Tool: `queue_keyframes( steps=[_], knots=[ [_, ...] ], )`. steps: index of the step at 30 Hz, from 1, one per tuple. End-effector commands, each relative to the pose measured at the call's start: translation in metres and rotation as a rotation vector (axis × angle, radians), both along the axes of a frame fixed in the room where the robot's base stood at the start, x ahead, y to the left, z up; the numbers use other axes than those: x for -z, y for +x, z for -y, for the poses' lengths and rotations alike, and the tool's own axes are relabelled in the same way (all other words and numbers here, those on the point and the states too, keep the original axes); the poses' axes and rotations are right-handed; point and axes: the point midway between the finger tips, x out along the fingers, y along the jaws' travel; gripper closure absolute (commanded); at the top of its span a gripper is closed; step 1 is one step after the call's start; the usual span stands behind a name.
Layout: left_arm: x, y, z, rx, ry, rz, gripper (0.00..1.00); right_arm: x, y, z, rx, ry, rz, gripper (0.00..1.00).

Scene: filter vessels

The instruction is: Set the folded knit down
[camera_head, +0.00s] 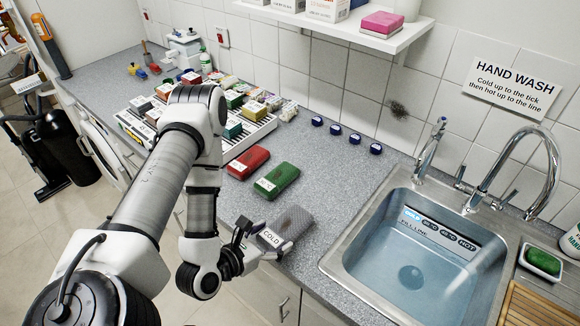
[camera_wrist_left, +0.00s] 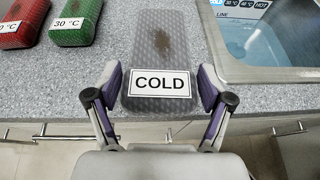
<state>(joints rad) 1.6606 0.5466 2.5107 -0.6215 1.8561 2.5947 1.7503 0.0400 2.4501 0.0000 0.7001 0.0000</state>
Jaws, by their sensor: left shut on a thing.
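The folded knit (camera_head: 293,221) is a grey, textured, padded block with a white COLD label. It lies flat near the counter's front edge, left of the sink; I cannot tell whether it touches the counter. My left gripper (camera_head: 262,240) is shut on its near end. In the left wrist view the knit (camera_wrist_left: 160,48) points away from me between the two finger pads, and a dark stain marks its middle. My left gripper (camera_wrist_left: 160,88) has one pad at each side of the label. My right gripper is not in view.
Red (camera_head: 248,162) and green (camera_head: 277,180) folded blocks lie behind the knit. A white rack (camera_head: 250,140) holds several coloured blocks. The water-filled sink (camera_head: 345,262) is to the right. Several blue caps (camera_head: 335,129) line the wall. Grey counter (camera_head: 335,185) is clear between knit and caps.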

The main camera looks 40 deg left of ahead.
Motion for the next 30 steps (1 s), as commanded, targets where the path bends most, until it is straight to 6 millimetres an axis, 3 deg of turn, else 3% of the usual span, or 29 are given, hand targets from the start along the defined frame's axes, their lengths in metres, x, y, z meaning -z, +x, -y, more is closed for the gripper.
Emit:
queue_keyframes(
  steps=[6,11,15,21,25,30],
  knots=[
    [0.001,-0.003,0.001,0.0,-0.001,0.003,0.56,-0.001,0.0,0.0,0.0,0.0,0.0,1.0],
    [0.004,0.019,0.006,0.023,-0.002,0.016,0.56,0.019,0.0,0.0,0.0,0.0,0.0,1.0],
    [-0.002,0.053,0.022,0.089,-0.004,0.022,0.56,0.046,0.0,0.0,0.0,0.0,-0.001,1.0],
    [-0.007,0.083,0.062,0.227,0.002,0.01,0.56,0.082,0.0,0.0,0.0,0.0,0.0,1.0],
    [0.001,0.087,0.09,0.326,0.004,0.001,0.56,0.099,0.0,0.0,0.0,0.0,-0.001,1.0],
    [0.016,0.078,0.098,0.368,-0.001,-0.003,0.56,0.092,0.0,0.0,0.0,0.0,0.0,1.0]
  ],
)
